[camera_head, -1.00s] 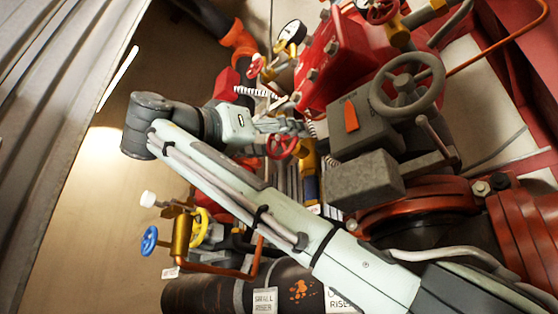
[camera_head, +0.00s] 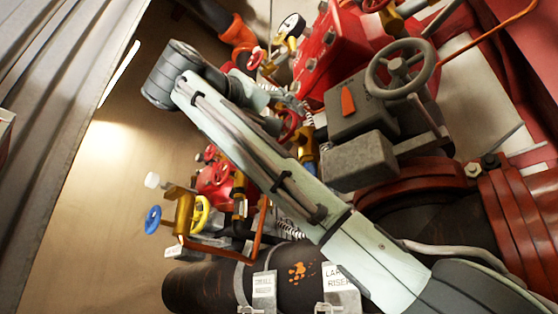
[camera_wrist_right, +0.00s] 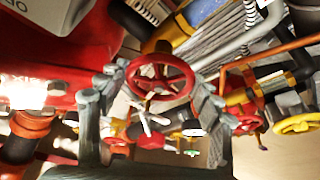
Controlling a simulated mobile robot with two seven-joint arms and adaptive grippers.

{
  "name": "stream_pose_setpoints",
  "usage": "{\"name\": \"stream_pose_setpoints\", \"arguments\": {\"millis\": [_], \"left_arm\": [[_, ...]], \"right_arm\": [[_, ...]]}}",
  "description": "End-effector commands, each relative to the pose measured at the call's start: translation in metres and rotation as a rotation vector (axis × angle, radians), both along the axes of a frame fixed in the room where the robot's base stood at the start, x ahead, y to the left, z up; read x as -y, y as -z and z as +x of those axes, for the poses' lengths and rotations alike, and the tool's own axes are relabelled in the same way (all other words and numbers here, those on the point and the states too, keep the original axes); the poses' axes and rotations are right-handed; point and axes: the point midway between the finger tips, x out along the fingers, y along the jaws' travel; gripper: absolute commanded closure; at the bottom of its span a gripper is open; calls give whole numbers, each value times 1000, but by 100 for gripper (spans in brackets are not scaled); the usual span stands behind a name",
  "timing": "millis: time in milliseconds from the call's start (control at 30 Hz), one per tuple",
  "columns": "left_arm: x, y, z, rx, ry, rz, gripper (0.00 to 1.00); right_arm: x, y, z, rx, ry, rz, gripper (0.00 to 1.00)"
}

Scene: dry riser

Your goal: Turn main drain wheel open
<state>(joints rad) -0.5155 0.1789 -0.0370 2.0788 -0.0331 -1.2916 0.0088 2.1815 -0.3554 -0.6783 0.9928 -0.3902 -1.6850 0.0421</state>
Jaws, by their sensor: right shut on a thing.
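A red spoked handwheel (camera_wrist_right: 161,80) sits between the two fingers of my right gripper (camera_wrist_right: 155,92) in the right wrist view. The fingers are closed against opposite sides of its rim. In the head view the same red wheel (camera_head: 289,126) shows only in part behind my right arm, with the right gripper (camera_head: 290,104) at it. No label that names this wheel as the main drain is readable. My left gripper is not in view.
A large grey handwheel (camera_head: 405,68) and a grey box (camera_head: 358,163) stand right of my arm. Small blue (camera_head: 152,220) and yellow (camera_head: 201,214) wheels are at lower left. A dark pipe (camera_head: 205,288) with labels runs below. Bare wall is at left.

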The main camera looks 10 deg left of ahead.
Motion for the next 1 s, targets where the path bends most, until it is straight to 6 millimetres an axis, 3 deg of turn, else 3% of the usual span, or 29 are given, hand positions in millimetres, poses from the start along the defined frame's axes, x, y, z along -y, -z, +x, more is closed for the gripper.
{"name": "stream_pose_setpoints", "arguments": {"millis": [667, 700, 867, 1000], "left_arm": [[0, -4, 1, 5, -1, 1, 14], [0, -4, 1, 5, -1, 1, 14], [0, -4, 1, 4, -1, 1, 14], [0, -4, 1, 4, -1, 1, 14]], "right_arm": [[0, -1, 0, -48, 0, -67, 64], [0, -1, 0, -48, 0, -66, 34], [0, 0, 0, -48, 0, -66, 14], [0, 0, 0, -48, 0, -66, 14]]}}
